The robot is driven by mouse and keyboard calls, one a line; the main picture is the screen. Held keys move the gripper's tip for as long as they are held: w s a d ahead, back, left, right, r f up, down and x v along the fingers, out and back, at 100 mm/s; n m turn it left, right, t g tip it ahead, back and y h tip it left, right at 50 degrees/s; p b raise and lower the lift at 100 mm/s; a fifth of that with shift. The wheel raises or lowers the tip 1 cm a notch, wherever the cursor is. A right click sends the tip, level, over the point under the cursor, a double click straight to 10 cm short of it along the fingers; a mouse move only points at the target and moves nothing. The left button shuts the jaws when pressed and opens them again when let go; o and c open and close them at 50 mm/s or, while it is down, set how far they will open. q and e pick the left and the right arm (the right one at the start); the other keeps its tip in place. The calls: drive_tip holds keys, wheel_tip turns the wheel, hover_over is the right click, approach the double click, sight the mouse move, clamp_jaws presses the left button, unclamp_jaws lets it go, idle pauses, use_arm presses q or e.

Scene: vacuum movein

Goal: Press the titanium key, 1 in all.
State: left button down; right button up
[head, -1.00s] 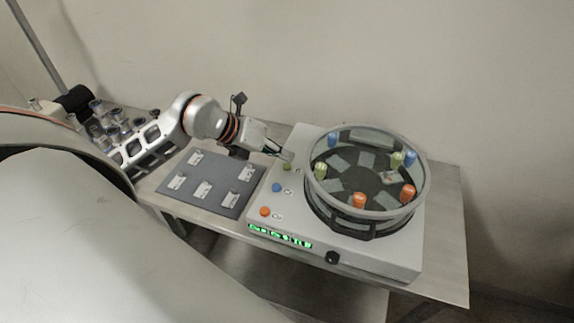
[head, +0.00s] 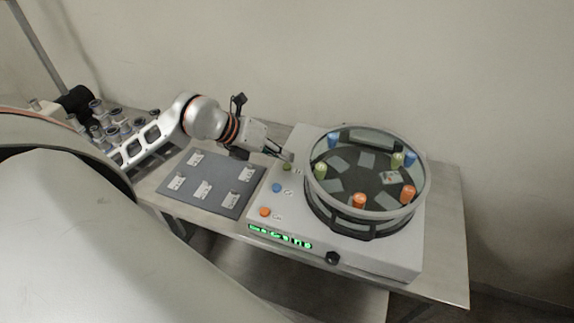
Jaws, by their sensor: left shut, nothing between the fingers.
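The machine (head: 405,248) is a pale box with a round glass-walled chamber (head: 366,180) on top. Three round keys run along its left side: an orange key (head: 264,212) at the front, a blue key (head: 276,187) in the middle and a green key (head: 287,168) at the back. Each has a small label beside it, too small to read, so I cannot tell by name which is titanium. My left gripper (head: 288,157) is shut and empty, with its fingertips just behind the green key. I cannot tell whether they touch it. My right gripper is not in view.
A green-lit display (head: 280,237) and a black knob (head: 332,257) are on the machine's front. A grey mat (head: 215,172) with several small labelled pieces lies to the left. A rack of metal cylinders (head: 115,125) stands further left. The chamber holds blue, green and orange pegs.

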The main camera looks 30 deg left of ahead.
use_arm(q)
drive_tip(key=shift+f, duration=0.45)
drive_tip(key=shift+f+b, duration=0.25)
drive_tip(key=shift+b, duration=0.15)
drive_tip(key=shift+f, duration=0.25)
idle(0.6)
drive_tip(key=shift+r, duration=0.1)
drive_tip(key=shift+r+p, duration=0.5)
drive_tip(key=shift+r, duration=0.35)
drive_tip(key=shift+r, duration=0.1)
